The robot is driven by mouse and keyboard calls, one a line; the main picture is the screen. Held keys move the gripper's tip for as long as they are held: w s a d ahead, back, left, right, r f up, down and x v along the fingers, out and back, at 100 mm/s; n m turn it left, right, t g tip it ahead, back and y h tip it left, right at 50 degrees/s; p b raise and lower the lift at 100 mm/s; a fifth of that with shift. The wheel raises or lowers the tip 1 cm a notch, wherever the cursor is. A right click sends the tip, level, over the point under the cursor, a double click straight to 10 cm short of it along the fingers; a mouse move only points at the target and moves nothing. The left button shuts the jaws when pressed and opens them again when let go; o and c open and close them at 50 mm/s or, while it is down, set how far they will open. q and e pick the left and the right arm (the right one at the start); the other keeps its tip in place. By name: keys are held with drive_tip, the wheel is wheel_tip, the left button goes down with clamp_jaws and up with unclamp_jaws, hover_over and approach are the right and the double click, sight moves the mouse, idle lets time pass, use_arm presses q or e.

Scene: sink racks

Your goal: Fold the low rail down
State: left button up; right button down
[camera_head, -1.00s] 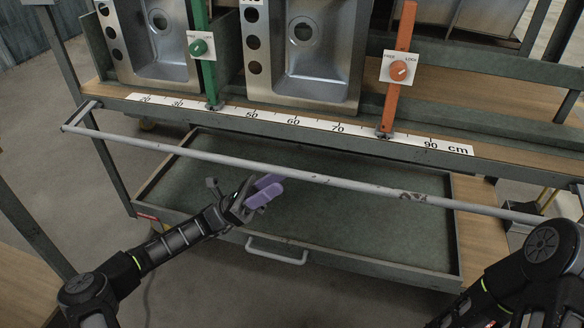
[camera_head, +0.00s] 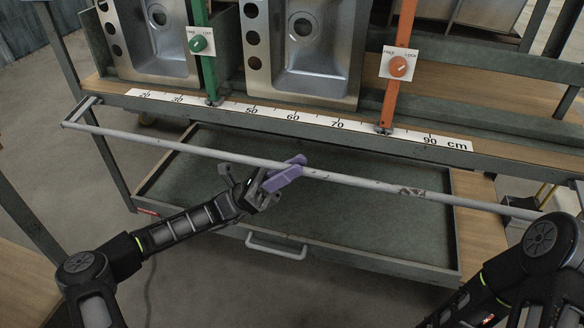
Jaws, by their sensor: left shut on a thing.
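The low rail (camera_head: 220,155) is a long grey bar running across the front of the rack, below the centimetre scale. It stands out from the rack on an arm at its left end; its right end passes behind my right arm. My left gripper (camera_head: 286,172), with purple fingers, is at the rail near its middle and shut on it. The fingers hide a short stretch of the bar. My right arm is at the lower right edge, and its gripper is out of view.
An open drawer (camera_head: 362,252) with a front handle (camera_head: 275,247) lies below the rail. Above are a green post (camera_head: 207,75) and an orange post (camera_head: 393,100) with knobs, in front of steel sinks (camera_head: 305,62). A wooden surface (camera_head: 480,228) is right of the drawer.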

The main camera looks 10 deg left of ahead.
use_arm(q)
clamp_jaws()
idle(0.8)
